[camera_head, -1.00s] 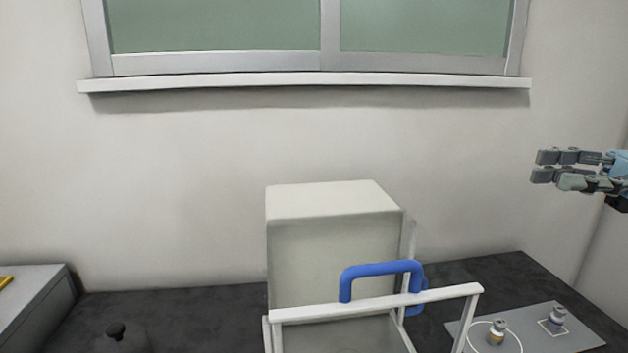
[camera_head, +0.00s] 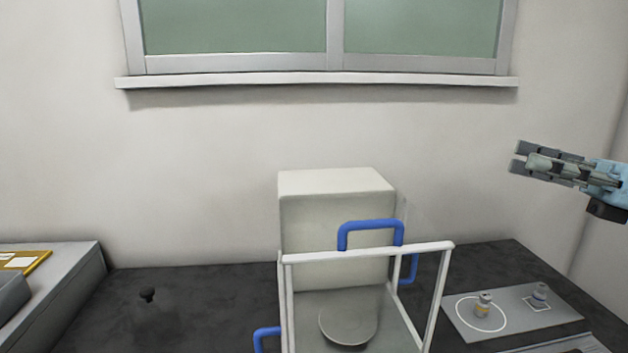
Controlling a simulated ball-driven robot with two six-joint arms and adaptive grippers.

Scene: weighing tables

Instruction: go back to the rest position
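My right gripper (camera_head: 518,158) shows at the right of the head view, held in the air in front of the wall, well above the table. Its fingers point left and lie close together, partly overlapping in this view, so I cannot tell whether they are fully shut. I see nothing held between them. My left gripper is not in view.
A balance with a white housing (camera_head: 337,227), a framed draft shield with blue handles (camera_head: 370,225) and a round pan (camera_head: 348,325) stands on the dark table (camera_head: 200,300).

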